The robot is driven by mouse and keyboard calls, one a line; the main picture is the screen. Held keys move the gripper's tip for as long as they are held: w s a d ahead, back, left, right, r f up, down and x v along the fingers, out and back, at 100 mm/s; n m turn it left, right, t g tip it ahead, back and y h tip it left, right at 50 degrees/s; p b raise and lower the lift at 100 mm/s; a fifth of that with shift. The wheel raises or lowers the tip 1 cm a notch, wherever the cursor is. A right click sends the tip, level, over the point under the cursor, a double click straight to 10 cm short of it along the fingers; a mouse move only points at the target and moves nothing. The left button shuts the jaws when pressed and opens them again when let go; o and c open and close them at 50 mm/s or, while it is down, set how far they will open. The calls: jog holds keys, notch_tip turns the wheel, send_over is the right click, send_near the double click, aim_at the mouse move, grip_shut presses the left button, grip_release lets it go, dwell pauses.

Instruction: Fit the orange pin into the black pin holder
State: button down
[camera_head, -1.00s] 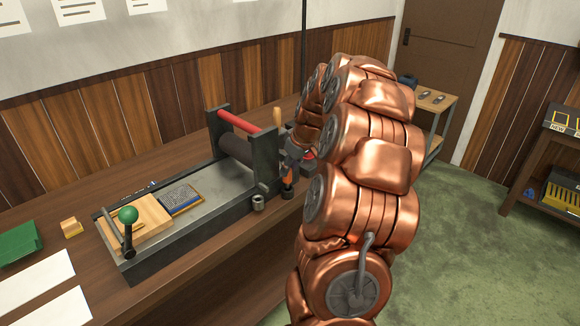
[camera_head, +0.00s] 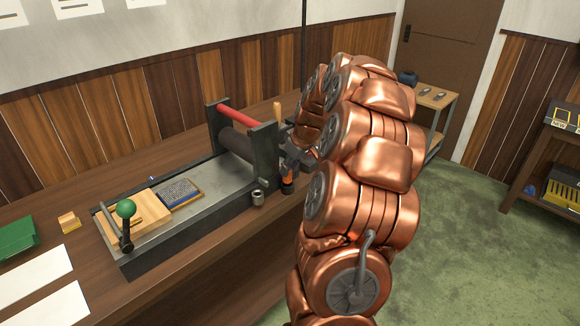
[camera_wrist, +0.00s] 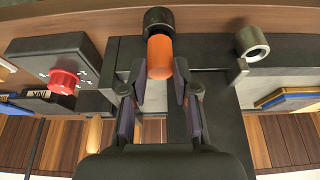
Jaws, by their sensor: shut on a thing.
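The orange pin (camera_head: 287,173) is upright at the right edge of the bench, beside the press. My gripper (camera_wrist: 157,88) is shut on the pin, which also shows between its fingertips in the wrist view (camera_wrist: 160,57). The black pin holder (camera_head: 288,187) stands directly below the pin; in the wrist view the holder (camera_wrist: 158,18) is a dark round cup at the top. The pin's far end overlaps the holder's mouth. I cannot tell how deep it sits, as the pin hides the opening.
A grey metal ring (camera_head: 258,198) stands beside the press bed (camera_head: 218,193), close to the holder. The press frame (camera_head: 265,150) rises next to my gripper. A box with a red button (camera_wrist: 63,82) is at the left in the wrist view. The green floor at right is open.

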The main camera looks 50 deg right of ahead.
jog(key=shift+f, duration=0.3)
jog(key=c, duration=0.8)
grip_release()
jog(key=v, duration=1.2)
jog(key=shift+a, duration=0.1)
jog(key=shift+w, duration=0.1)
